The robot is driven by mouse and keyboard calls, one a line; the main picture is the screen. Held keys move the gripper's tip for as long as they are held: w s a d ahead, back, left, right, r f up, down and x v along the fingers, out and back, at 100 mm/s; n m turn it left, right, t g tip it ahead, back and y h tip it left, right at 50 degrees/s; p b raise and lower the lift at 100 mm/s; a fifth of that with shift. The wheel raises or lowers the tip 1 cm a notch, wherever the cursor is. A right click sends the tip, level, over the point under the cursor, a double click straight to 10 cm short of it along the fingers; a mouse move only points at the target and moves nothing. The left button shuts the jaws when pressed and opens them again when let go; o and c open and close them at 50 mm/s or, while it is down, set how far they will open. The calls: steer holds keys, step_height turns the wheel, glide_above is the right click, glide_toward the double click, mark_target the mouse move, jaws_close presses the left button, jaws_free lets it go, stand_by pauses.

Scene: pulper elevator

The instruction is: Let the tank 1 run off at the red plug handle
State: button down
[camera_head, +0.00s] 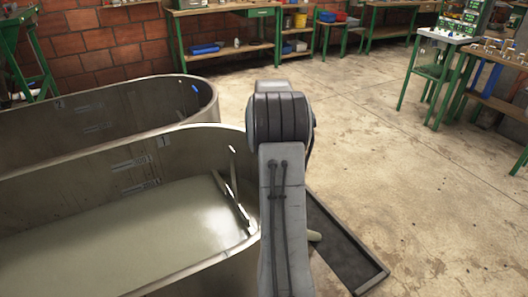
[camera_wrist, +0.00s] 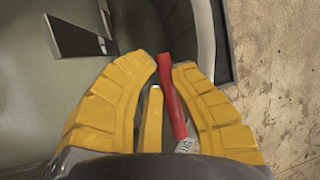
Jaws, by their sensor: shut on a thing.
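Tank 1 (camera_head: 192,158), a metal oval tank marked with a 1, stands at the near left in the head view. It holds cloudy greenish-grey liquid (camera_head: 110,240). In the wrist view the red plug handle (camera_wrist: 172,98) lies between the yellow fingers of my gripper (camera_wrist: 166,66). My gripper is shut on it near the fingertips. A narrow yellow bar (camera_wrist: 153,118) shows just left of the red handle; I cannot tell what it belongs to. In the head view my arm hides the gripper and the handle.
A second tank (camera_head: 100,108), marked 2, stands behind tank 1. A long black tray (camera_head: 362,270) lies on the floor right of tank 1. Green-legged benches (camera_head: 225,52) stand along the back and right. The concrete floor (camera_head: 370,160) between is clear.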

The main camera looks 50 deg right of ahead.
steer(key=shift+w+d+r, duration=0.1)
steer(key=shift+r, duration=0.05)
steer(key=c, duration=1.5)
jaws_free()
steer(key=shift+o, duration=1)
steer(key=v, duration=1.1)
steer(key=shift+s+a+r, duration=0.2)
steer(key=shift+s+r, duration=0.05)
steer(key=shift+r, duration=0.05)
